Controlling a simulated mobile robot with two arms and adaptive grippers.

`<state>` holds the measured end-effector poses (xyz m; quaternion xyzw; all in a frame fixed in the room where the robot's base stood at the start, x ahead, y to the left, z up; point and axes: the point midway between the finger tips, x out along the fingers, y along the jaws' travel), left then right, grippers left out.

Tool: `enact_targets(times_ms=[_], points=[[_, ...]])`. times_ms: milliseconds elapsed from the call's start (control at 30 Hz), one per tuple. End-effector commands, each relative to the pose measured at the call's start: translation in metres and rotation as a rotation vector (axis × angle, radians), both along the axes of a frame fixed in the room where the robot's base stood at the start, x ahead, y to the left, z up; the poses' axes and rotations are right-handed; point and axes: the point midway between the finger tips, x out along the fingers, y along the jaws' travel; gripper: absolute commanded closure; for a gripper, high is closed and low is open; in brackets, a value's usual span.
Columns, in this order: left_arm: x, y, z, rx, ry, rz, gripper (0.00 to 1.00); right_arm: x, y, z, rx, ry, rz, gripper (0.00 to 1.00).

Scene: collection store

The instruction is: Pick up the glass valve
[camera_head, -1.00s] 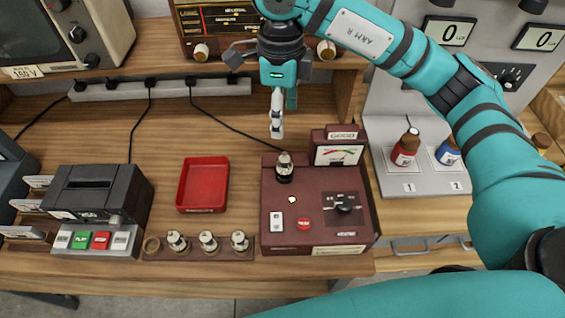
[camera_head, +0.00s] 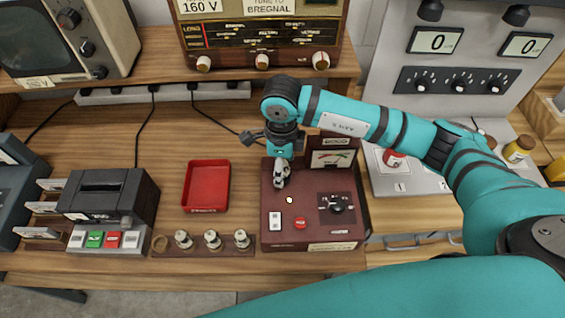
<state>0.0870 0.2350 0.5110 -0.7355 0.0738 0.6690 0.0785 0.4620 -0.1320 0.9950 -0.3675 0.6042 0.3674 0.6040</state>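Three glass valves with pale bases stand in a row on a wooden strip (camera_head: 202,253): a left one (camera_head: 183,238), a middle one (camera_head: 212,240) and a right one (camera_head: 242,239). An empty ring or socket (camera_head: 160,243) sits at the strip's left end. My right gripper (camera_head: 282,178) points down over the back left of the dark red tester (camera_head: 318,234), at the socket where another valve stood. The gripper largely hides that valve, and I cannot tell whether the fingers are closed on it. My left gripper is not in view.
An empty red tray (camera_head: 206,187) lies left of the tester. A black device with coloured buttons (camera_head: 108,205) stands further left. A radio (camera_head: 262,35) and a screen unit (camera_head: 62,38) are on the back shelf.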

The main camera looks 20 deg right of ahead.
Motion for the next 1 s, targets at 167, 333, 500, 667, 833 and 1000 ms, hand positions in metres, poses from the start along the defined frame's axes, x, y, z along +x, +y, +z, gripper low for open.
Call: enact_targets(times_ms=[167,333,500,667,833,1000], points=[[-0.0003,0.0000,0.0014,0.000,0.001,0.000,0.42,-0.0003,0.0004,-0.0059,0.001,0.000,0.002,0.39],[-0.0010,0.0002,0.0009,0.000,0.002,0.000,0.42,-0.0001,0.0004,-0.0056,0.001,0.000,0.001,0.45],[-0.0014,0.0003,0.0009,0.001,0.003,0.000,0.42,0.0000,0.0004,-0.0053,0.001,0.000,0.001,0.68],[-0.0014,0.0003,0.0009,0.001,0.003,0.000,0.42,0.0000,0.0004,-0.0051,0.001,0.000,0.001,0.89],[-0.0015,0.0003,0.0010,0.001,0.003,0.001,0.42,0.0000,0.0004,-0.0050,0.001,0.000,0.001,0.93],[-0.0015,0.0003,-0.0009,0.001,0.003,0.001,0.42,0.0005,0.0005,-0.0033,0.001,-0.002,0.001,0.93]])
